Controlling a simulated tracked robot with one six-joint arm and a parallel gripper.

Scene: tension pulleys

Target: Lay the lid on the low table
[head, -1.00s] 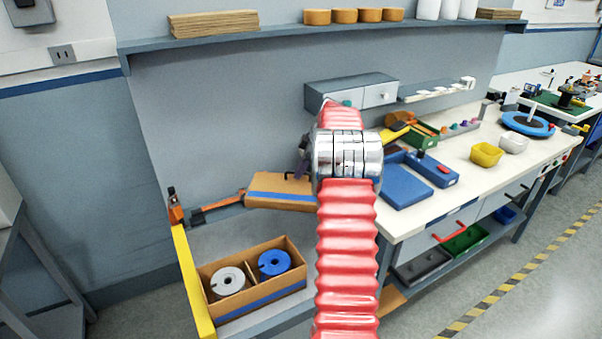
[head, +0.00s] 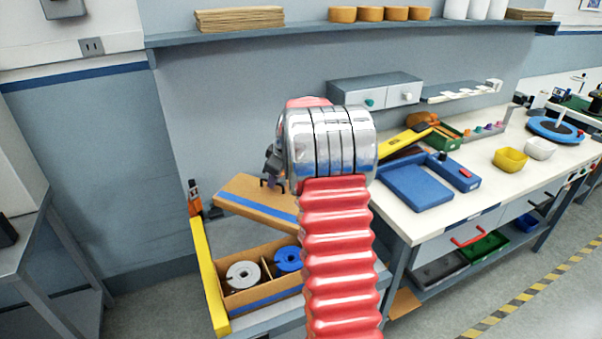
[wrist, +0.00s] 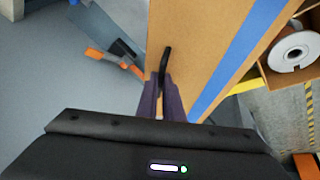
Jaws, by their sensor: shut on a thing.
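The lid (head: 262,202) is a flat brown panel with a blue stripe along one edge and a black handle (wrist: 165,66) on top. My gripper (wrist: 165,103) is shut on that handle; in the head view my gripper is mostly hidden behind my arm. The lid is held in the air, looking tilted in the head view, with its right end hidden by my arm. The low table (head: 287,320) is grey with a yellow strip (head: 208,275) on its left side. The lid appears above and behind the open box on this table.
The open brown box (head: 262,294) on the low table holds a grey spool (head: 243,275) and a blue spool (head: 288,259). An orange-handled tool (wrist: 105,58) shows left of the lid in the wrist view. A workbench (head: 480,188) with trays stands to the right.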

